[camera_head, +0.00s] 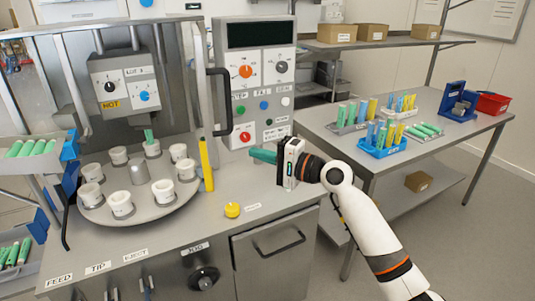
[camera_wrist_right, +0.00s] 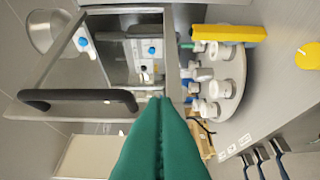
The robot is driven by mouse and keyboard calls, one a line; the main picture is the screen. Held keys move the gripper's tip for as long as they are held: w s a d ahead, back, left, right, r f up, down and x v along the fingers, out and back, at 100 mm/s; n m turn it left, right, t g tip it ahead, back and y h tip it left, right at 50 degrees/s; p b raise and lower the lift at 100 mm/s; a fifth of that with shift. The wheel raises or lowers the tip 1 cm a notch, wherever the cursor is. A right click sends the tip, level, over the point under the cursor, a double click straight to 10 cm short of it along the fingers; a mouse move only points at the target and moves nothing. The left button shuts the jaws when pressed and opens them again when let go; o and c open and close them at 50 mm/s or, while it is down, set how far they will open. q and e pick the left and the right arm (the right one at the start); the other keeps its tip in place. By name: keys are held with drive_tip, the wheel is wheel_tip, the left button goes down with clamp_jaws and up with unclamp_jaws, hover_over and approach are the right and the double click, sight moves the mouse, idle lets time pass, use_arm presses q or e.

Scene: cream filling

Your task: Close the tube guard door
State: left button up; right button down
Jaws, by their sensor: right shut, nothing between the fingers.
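In the right wrist view the handle (camera_wrist_right: 78,97) lies left of my fingertips, along the door frame (camera_wrist_right: 126,10). My right gripper (camera_head: 253,155) has green fingers, shut and empty, pointing left over the counter. It is right of and below the handle, apart from it in the head view. Its fingers fill the lower middle of the wrist view (camera_wrist_right: 160,101). My left gripper is out of view.
A round turntable (camera_head: 165,212) carries several white cups, one with a green tube (camera_head: 149,137). A yellow post (camera_head: 206,165) stands at its right edge, with a yellow knob (camera_head: 232,210) nearby. A control panel (camera_head: 258,80) rises behind. A side table (camera_head: 450,125) holds tube racks.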

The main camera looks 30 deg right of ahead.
drive_tip(key=w+a+p, duration=0.3)
drive_tip(key=w+a, duration=0.1)
drive_tip(key=a, duration=0.3)
drive_tip(key=shift+w, duration=0.3)
